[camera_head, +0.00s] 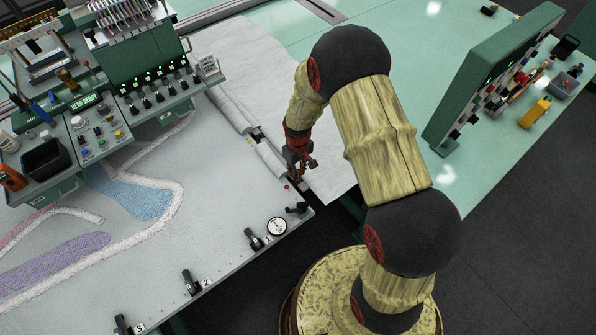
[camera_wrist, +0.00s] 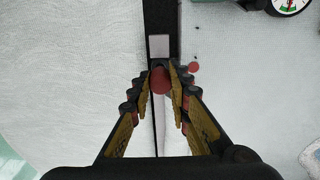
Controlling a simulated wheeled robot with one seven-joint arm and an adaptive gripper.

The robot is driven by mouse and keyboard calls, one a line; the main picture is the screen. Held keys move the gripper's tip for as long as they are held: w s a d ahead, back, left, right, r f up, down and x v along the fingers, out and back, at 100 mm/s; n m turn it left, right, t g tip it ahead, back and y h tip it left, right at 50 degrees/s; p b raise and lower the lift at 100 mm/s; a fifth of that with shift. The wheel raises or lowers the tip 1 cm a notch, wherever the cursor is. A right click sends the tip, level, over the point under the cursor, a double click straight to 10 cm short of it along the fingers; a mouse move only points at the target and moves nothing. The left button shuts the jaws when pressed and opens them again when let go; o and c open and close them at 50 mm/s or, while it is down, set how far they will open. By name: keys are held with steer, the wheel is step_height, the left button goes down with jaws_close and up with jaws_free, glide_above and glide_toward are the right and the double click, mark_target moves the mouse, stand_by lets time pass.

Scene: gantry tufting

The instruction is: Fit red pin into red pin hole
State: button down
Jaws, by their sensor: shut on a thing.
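My gripper (camera_wrist: 160,70) is shut on the red pin (camera_wrist: 160,81), whose round red top shows between the fingertips in the wrist view. The pin's lower end is hidden. The fingertips are above a dark bar with a pale square on it. A small red round spot (camera_wrist: 193,68) lies on the white cloth just right of the fingertips; I cannot tell for sure whether it is the red pin hole. In the head view my gripper (camera_head: 299,168) is low over the right edge of the tufting frame, and the pin is too small to make out there.
A round dial gauge (camera_head: 277,226) and black numbered clamps (camera_head: 255,239) line the frame's front edge. A green control console (camera_head: 160,90) stands at the left. A green panel (camera_head: 490,75) and a yellow object (camera_head: 535,112) stand on the right table.

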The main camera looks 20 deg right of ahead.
steer(key=shift+f+b, duration=1)
steer(key=shift+f, duration=0.45)
stand_by(0.4)
steer(key=c, duration=1.7)
jaws_free()
steer(key=shift+o, duration=0.6)
steer(key=shift+r, duration=0.15)
step_height(320, 180, up, 12)
steer(key=shift+f, duration=0.15)
steer(key=shift+s, duration=0.1)
